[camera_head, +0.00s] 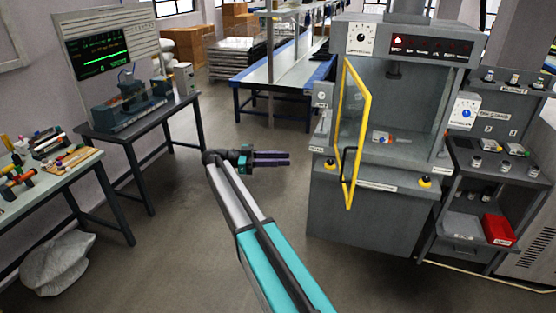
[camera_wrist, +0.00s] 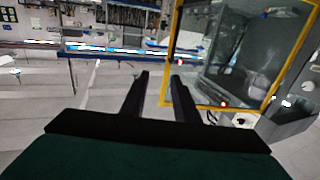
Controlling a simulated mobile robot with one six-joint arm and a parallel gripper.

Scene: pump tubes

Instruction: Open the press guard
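The press guard (camera_head: 356,130) is a clear panel in a yellow frame on the front left of the grey press (camera_head: 400,215). It stands swung outward at an angle, and the press opening shows to its right. A dark curved handle (camera_head: 347,165) appears on the frame. My gripper (camera_head: 288,158) is left of the guard, apart from it, with its fingers pointing right. In the wrist view my gripper (camera_wrist: 162,80) has its two dark fingers spread with nothing between them. The guard's yellow frame (camera_wrist: 167,75) is just beyond the right finger there.
A dark shelf (camera_head: 465,160) with a red bin (camera_head: 498,229) stands right of the press. A blue-edged bench (camera_head: 268,78) is behind. Tables with a monitor (camera_head: 97,52) and tools line the left. The floor (camera_head: 180,225) between them is clear.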

